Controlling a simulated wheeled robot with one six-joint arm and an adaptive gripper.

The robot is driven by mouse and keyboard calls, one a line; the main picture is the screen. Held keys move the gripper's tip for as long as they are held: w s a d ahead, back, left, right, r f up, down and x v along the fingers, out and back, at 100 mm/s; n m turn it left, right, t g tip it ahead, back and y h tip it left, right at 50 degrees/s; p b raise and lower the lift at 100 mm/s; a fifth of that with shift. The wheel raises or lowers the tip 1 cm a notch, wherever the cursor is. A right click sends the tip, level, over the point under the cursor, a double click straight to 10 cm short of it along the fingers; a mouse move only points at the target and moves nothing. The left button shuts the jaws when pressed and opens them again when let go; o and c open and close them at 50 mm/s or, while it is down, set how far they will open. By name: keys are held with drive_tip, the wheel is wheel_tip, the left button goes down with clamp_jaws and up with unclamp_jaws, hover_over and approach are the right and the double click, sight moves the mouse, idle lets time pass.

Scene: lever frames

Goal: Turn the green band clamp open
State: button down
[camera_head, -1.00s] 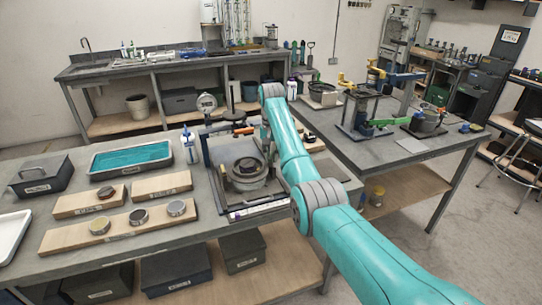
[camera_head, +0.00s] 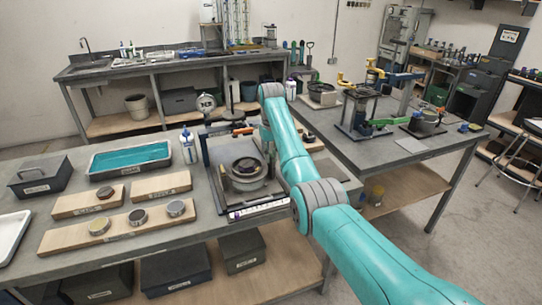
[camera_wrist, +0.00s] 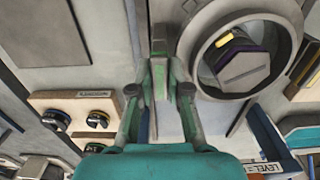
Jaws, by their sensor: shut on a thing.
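My gripper (camera_wrist: 160,92) shows in the wrist view, with its two dark fingertips closed around a narrow, upright green-grey lever (camera_wrist: 159,66). This appears to be the handle of the green band clamp. A round grey pot or ring (camera_wrist: 203,66) lies just right of the lever, with a dark hexagonal part inside it. In the head view the grey pot (camera_head: 248,184) stands on a dark base tray on the near bench. There my arm hides much of the gripper and the lever, so I cannot tell the clamp's angle.
Wooden boards (camera_head: 120,232) with small round pieces lie left of the pot. A teal-filled tray (camera_head: 131,158), a dark lidded box (camera_head: 41,176) and a white bottle (camera_head: 188,147) stand behind them. The right bench (camera_head: 405,160) holds another pot and a clamp frame.

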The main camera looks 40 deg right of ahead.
drive_tip(key=c, duration=1.1)
unclamp_jaws()
